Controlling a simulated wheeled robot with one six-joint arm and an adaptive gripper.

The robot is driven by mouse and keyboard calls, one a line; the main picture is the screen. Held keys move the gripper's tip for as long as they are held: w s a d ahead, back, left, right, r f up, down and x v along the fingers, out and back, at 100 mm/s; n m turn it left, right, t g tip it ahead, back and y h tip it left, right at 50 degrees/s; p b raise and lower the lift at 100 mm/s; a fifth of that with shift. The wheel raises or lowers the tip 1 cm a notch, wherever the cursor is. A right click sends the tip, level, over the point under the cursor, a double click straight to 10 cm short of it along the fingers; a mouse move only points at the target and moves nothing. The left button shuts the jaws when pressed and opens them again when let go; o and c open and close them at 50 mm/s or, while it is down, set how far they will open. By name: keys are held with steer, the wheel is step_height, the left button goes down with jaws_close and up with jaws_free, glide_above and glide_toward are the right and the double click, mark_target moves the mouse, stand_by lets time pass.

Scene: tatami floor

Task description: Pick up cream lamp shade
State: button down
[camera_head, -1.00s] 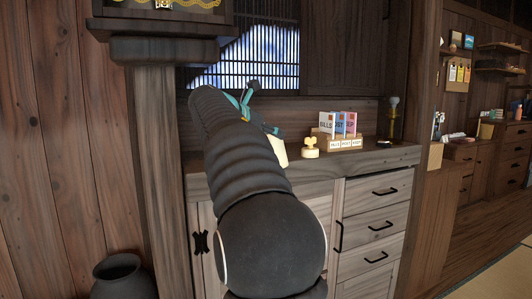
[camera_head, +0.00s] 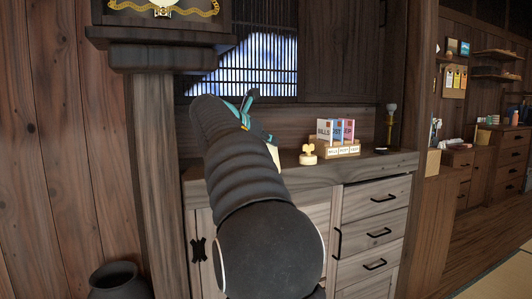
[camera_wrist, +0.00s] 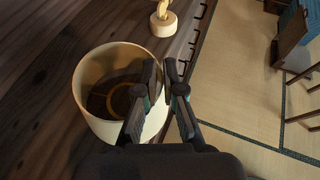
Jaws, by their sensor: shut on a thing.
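The cream lamp shade (camera_wrist: 92,108) is an open cylinder with a dark inside and a ring within, in the wrist view. My gripper (camera_wrist: 161,66) is shut on its right-hand wall, one finger inside the rim and the other outside. In the head view my arm hides most of the shade; a small cream piece (camera_head: 273,154) shows beside the arm. My gripper (camera_head: 246,108) shows there only in part, above the cabinet top. I cannot tell whether the shade touches the wood.
A small lamp (camera_head: 391,118) stands at the back right. A dark pot (camera_head: 120,282) is on the floor.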

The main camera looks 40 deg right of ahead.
steer(key=shift+r, duration=0.15)
steer(key=a+f+v, duration=0.1)
steer(key=f+v, duration=0.2)
steer(key=v, duration=1.5)
step_height(320, 180, up, 9)
steer(key=shift+a+f, duration=0.15)
steer(key=shift+a, duration=0.05)
stand_by(1.4)
steer(key=shift+s, duration=0.1)
stand_by(0.4)
steer(key=shift+s, duration=0.1)
